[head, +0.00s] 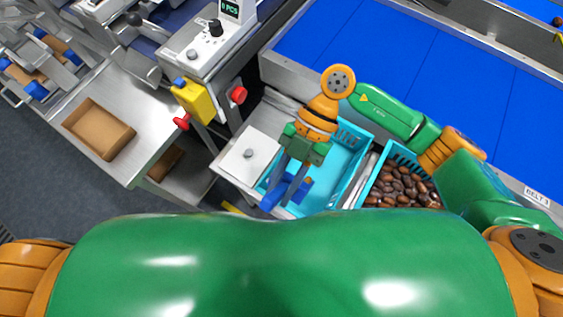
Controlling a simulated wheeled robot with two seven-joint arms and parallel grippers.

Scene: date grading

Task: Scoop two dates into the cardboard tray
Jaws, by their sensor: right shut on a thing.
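The brown cardboard tray (98,128) lies empty on a steel table at the left. Dark brown dates (400,188) fill a turquoise crate (396,152) at the right, partly hidden by my arm. My left gripper is not in view.
A blue belt (440,70) runs behind.

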